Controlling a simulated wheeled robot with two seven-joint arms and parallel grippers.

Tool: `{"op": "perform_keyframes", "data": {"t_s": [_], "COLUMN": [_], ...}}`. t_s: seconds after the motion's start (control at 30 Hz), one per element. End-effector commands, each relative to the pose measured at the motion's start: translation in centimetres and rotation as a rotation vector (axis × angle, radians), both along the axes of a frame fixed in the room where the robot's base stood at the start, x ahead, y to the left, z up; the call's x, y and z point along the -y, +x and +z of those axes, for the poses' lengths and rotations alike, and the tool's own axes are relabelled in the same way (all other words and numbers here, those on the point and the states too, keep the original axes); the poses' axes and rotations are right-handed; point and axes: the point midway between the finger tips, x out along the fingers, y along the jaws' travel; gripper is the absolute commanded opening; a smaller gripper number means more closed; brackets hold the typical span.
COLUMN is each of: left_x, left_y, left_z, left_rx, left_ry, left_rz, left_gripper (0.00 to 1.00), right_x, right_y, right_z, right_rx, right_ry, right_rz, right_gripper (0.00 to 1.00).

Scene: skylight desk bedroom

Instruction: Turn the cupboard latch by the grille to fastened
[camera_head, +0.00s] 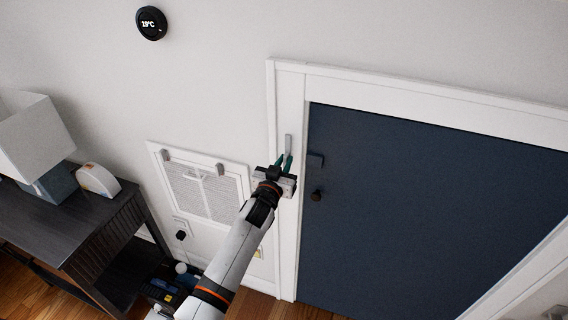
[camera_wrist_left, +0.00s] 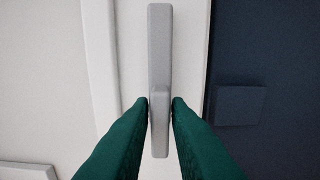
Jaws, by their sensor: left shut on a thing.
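The cupboard latch (camera_head: 288,142) is a grey bar on the white door frame, just left of the dark blue cupboard door (camera_head: 400,200). The bar stands upright along the frame in the left wrist view (camera_wrist_left: 159,40). A raised tab is on its lower part. My left gripper (camera_head: 284,161) is shut on the latch; its green fingers lie on either side of the tab in the left wrist view (camera_wrist_left: 161,103). A dark catch plate (camera_head: 316,160) is on the door's left edge, to the right of the latch and apart from the bar. My right gripper is out of view.
The white-framed grille (camera_head: 208,195) is on the wall left of the door frame. A dark desk (camera_head: 60,222) with a lamp (camera_head: 35,135) stands at the left. A round thermostat (camera_head: 151,23) is high on the wall.

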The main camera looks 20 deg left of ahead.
Motion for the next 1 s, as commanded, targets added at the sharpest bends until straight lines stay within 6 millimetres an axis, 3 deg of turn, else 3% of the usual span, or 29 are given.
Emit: {"op": "perform_keyframes", "data": {"t_s": [0.47, 1.0], "left_x": [0.0, 0.3], "left_y": [0.0, 0.0], "left_z": [-0.1, -0.2], "left_rx": [0.003, 0.020], "left_ry": [0.113, 0.597], "left_rz": [0.000, -0.001], "left_gripper": [0.00, 0.00], "right_x": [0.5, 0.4], "right_y": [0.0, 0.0], "right_z": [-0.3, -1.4], "right_rx": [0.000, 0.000], "right_ry": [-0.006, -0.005], "right_rz": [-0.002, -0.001], "right_gripper": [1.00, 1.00]}}
